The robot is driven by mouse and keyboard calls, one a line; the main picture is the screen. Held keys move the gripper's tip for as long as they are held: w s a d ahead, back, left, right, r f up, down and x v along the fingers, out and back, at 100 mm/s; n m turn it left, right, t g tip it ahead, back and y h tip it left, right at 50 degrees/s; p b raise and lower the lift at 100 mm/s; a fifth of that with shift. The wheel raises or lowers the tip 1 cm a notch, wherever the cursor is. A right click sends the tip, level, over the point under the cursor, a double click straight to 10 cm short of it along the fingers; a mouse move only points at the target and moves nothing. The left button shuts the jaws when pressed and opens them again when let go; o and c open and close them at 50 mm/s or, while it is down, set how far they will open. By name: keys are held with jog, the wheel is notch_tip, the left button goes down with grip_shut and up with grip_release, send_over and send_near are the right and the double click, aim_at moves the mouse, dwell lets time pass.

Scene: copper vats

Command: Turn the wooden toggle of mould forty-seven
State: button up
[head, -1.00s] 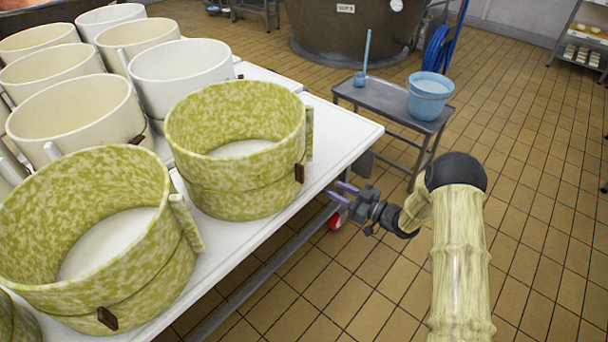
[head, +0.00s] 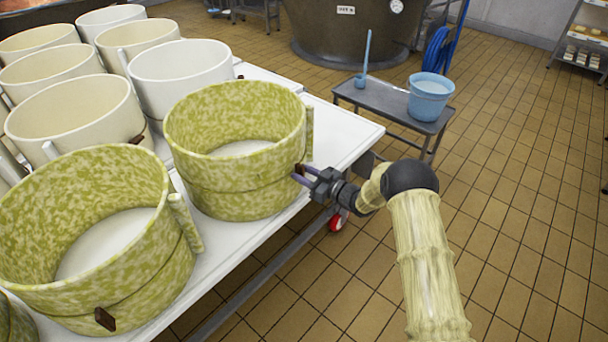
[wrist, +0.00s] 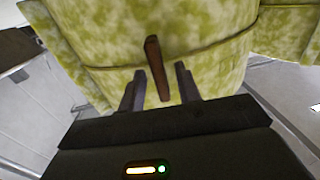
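The near right mould (head: 235,150) is a green mottled hoop standing on the white table, with white content inside. Its brown wooden toggle (wrist: 154,68) sits on the outer wall; in the head view it is largely hidden by my fingers. No number shows on the mould. My gripper (head: 301,175) is at the mould's right side. In the wrist view, its two fingers (wrist: 161,86) stand apart, one each side of the toggle's lower end, with gaps visible. I cannot tell whether they touch the mould wall.
Another green mottled mould (head: 100,240) with its own toggle (head: 105,319) stands at front left. Several cream moulds (head: 180,75) fill the table's (head: 340,135) far left. A grey bench (head: 380,100) with a blue bucket (head: 430,97) stands beyond. Tiled floor is open to the right.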

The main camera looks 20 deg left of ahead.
grip_shut()
